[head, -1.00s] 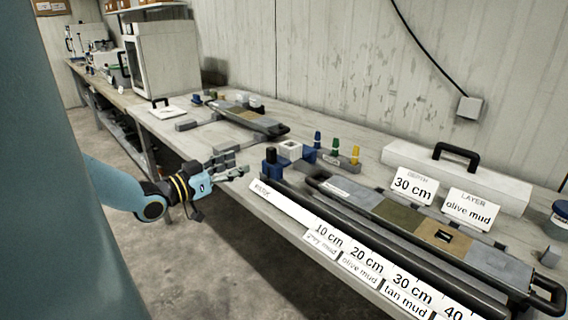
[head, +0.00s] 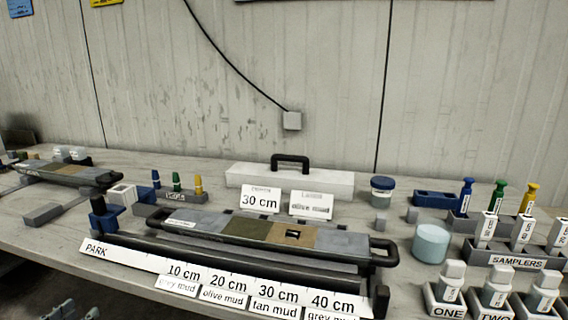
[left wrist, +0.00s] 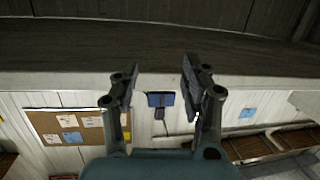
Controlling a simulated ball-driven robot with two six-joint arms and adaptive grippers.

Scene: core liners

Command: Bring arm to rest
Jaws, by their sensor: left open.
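My left gripper (left wrist: 160,92) is open and empty in the left wrist view, its two fingers apart with nothing between them. In the head view only a small part of it (head: 72,312) shows at the bottom left edge, below the bench front. It is apart from the things on the bench. The core liner (head: 270,232) with grey, olive and tan sections lies on the bench behind the depth scale (head: 130,257). My right gripper is in neither view.
White cards (head: 261,199) stand behind the liner, before a long white box (head: 290,178) with a black handle. Sampler holders (head: 514,260) and labelled jars (head: 448,288) crowd the right side. Another liner (head: 68,174) lies at the far left.

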